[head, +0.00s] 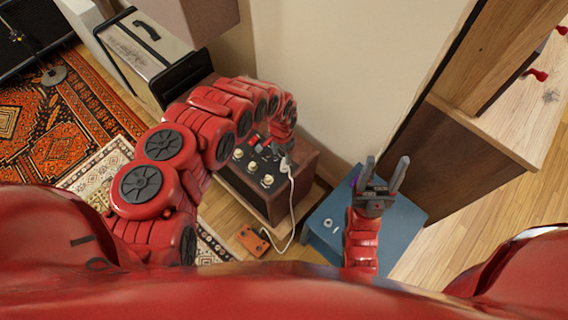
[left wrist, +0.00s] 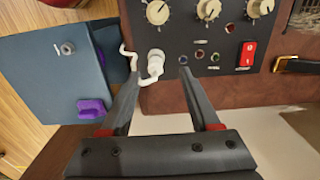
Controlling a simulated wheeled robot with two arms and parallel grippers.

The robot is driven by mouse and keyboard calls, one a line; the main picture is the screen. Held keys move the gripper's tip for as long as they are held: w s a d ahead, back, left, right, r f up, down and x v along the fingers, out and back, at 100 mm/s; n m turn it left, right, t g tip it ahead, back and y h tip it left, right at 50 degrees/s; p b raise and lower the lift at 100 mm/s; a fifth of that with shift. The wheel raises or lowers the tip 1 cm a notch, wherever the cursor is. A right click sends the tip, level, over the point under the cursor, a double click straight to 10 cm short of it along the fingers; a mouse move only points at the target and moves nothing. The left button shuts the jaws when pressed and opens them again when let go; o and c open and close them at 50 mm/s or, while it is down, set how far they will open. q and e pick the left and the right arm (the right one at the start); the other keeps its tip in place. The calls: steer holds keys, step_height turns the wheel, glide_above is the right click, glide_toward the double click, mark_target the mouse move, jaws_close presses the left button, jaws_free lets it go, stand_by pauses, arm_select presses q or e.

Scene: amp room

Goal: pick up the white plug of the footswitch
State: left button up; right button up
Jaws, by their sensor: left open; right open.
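The white plug (left wrist: 155,63) stands in the black control panel of the brown amp (head: 257,196); it also shows in the head view (head: 285,166). Its white cable (head: 292,205) runs down to the orange footswitch (head: 253,240) on the floor. My left gripper (left wrist: 160,69) is open above the panel, its fingertips on either side of the plug in the left wrist view; I cannot tell whether they touch it. In the head view the left gripper (head: 283,152) is partly hidden by its arm. My right gripper (head: 383,176) is open and empty above the blue box.
Knobs (left wrist: 208,9) and a red switch (left wrist: 247,54) sit on the panel near the plug. The blue box (head: 330,243) stands right of the amp, with a purple object (left wrist: 93,107) on it. A wooden cabinet (head: 480,130) is at the right. A wall (head: 350,70) rises behind.

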arm_select(q)
steer(key=shift+s+d+f, duration=0.1)
steer(key=shift+d+f, duration=0.1)
steer(key=shift+f, duration=0.4)
steer(key=shift+d+f, duration=0.2)
steer(key=shift+f, duration=1.85)
jaws_close()
